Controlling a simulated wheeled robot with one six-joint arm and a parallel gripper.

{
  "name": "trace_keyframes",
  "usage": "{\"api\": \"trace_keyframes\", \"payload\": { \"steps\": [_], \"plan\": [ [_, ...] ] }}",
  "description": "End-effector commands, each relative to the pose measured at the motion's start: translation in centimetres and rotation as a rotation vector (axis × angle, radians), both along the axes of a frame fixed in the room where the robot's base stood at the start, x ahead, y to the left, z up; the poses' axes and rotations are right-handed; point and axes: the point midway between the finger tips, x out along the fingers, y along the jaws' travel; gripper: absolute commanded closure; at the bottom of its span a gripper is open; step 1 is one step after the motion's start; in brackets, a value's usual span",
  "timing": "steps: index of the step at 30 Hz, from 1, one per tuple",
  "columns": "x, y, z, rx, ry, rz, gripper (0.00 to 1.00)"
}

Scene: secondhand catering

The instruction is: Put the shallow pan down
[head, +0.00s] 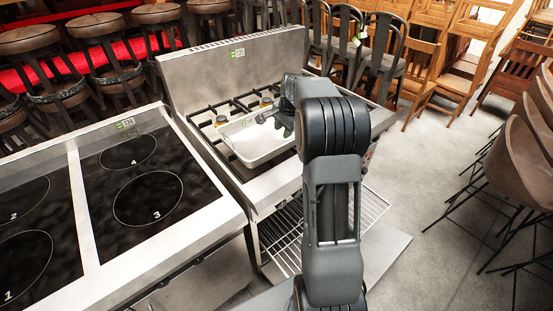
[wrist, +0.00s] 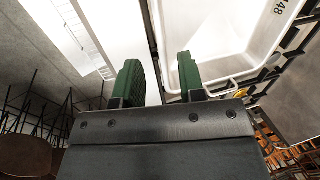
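The shallow pan (head: 255,143) is a white rectangular tray with a raised rim, level on the black burner grates of the steel stove (head: 190,128). In the wrist view the pan (wrist: 215,38) fills the upper right, with black digits on its wall. My gripper (head: 272,118) is at the pan's right side in the head view. In the wrist view its two green fingers (wrist: 158,78) stand apart, with a clear gap between them. The right finger overlaps the pan's corner and the left finger is outside it. Contact with the rim cannot be told.
A glass cooktop (head: 150,195) with numbered rings stands at the left. Small yellow-topped items (head: 266,103) sit behind the pan on the stove. A steel backsplash (head: 235,72) rises at the back. A wire rack (head: 285,245) is below. Stools and chairs surround the area; floor is open at right.

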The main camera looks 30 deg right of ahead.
Motion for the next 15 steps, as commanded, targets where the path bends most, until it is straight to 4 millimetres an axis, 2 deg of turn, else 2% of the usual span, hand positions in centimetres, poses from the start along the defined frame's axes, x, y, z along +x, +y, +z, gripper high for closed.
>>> {"api": "trace_keyframes", "payload": {
  "steps": [5,9,15],
  "plan": [
    [-3.6,5.0,4.1,-0.076,-0.035,0.225,0.63],
    [-8.4,9.6,6.6,-0.159,-0.066,0.470,0.63],
    [-15.8,14.5,7.8,-0.278,-0.110,0.802,0.63]
  ]
}}
